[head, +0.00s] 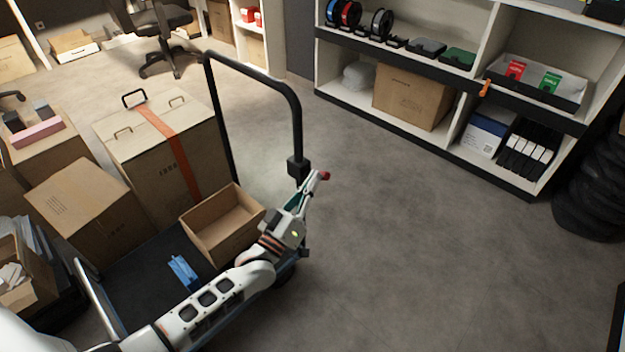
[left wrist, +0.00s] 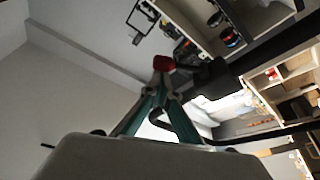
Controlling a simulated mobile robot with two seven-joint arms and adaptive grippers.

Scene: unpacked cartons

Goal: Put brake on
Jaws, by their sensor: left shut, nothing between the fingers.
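The cart's black upright handle (head: 297,120) has a black block (head: 298,168) low on its near post; the block also shows in the left wrist view (left wrist: 215,80). A small red end piece (head: 325,175) sits beside the block, and it also shows in the left wrist view (left wrist: 163,63). I cannot tell for sure whether it belongs to a brake lever. My left gripper (head: 316,181) is shut and empty, its tips right at the red piece. Whether they touch it is unclear. Its teal fingers (left wrist: 155,100) converge there. My right gripper is not in view.
The cart's dark deck (head: 150,262) carries a large strapped carton (head: 165,150), an open box (head: 225,228) and a blue item (head: 182,270). A closed carton (head: 90,210) is at left. Shelving (head: 400,115) and black tires (head: 592,195) stand at right. The floor (head: 430,250) between is clear.

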